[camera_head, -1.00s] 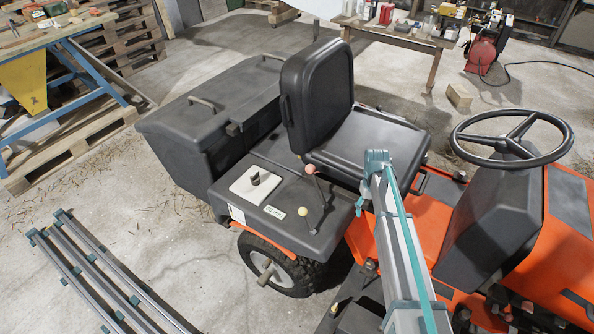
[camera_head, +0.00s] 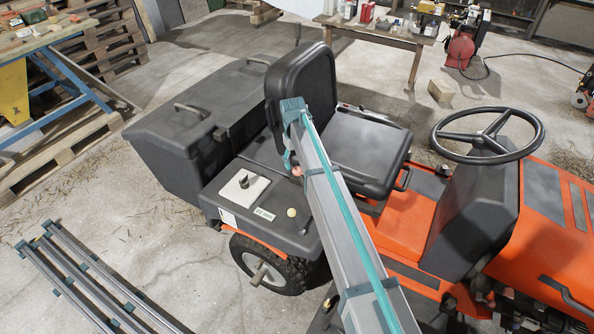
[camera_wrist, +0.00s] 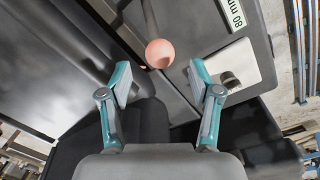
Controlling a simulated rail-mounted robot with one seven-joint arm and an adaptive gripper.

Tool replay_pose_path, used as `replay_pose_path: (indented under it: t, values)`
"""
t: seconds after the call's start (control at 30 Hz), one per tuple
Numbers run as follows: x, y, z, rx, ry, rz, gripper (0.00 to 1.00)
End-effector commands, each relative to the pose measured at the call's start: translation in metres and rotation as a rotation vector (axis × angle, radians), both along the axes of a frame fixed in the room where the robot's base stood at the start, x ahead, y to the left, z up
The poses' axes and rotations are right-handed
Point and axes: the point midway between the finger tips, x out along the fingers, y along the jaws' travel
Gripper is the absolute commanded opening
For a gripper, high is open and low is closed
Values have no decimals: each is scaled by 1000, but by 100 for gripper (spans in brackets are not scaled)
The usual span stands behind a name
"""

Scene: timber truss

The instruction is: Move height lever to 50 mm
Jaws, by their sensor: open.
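A lever with a pink ball knob (camera_head: 297,170) stands on the mower's dark fender panel, partly hidden by my arm in the head view. In the wrist view the pink knob (camera_wrist: 159,53) is just ahead of and between the fingertips, with its rod running up out of frame. My gripper (camera_wrist: 160,74) is open and empty, with a finger on each side. A lever with a yellow knob (camera_head: 292,212) stands nearer the panel's front edge.
A white plate (camera_head: 236,194) with a dark rotary knob sits left of the levers. The black seat (camera_head: 360,150) and its backrest stand close beside my arm. The steering wheel (camera_head: 487,134) is at the right, and the grass box (camera_head: 185,145) is behind the panel.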

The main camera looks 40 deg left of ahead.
Motion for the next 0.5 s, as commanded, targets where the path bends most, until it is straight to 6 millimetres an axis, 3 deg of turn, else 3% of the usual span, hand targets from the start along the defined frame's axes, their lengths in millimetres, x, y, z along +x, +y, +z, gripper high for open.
replay_pose_path:
  t: [0.2,0.5]
  values:
    - [2,-2,-35,-2,2,0,63]
    - [3,-2,-61,1,0,-1,63]
